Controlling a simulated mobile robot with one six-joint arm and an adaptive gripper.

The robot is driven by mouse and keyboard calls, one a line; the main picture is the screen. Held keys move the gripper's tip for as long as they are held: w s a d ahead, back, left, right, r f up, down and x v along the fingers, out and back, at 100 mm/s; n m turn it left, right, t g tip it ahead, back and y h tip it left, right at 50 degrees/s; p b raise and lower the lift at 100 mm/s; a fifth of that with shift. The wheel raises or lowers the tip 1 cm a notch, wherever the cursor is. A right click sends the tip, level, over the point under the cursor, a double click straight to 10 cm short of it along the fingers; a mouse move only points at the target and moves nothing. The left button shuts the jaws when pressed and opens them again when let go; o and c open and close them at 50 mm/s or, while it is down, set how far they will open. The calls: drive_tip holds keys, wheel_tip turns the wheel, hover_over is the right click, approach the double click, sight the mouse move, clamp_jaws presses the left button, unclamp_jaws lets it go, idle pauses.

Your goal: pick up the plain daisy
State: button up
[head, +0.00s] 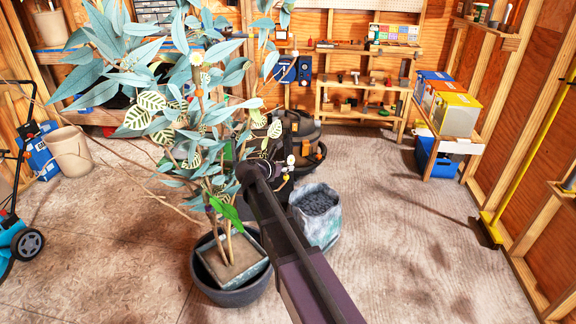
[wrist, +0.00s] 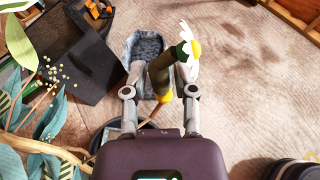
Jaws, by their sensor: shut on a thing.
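A daisy (wrist: 195,48) with white petals and a yellow centre shows in the wrist view, on a thick dark green stem. My gripper (wrist: 160,72) is shut on it, with the stem between the two fingers. In the head view my gripper (head: 280,163) is partly hidden by my own arm, just right of the potted plant. A small pale flower (head: 291,159) shows at its tip. Another white flower with a yellow centre (head: 197,57) sits high among the plant's leaves.
The leafy plant stands in a dark round pot (head: 215,290) left of my arm. A bag of dark gravel (head: 318,202) stands right of the pot. Dark equipment (head: 300,128) is behind. Shelves line the back wall.

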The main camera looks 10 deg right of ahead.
drive_tip(key=shift+r, duration=0.1)
wheel_tip(320, 180, up, 10)
drive_tip(key=p, duration=1)
idle(1.8)
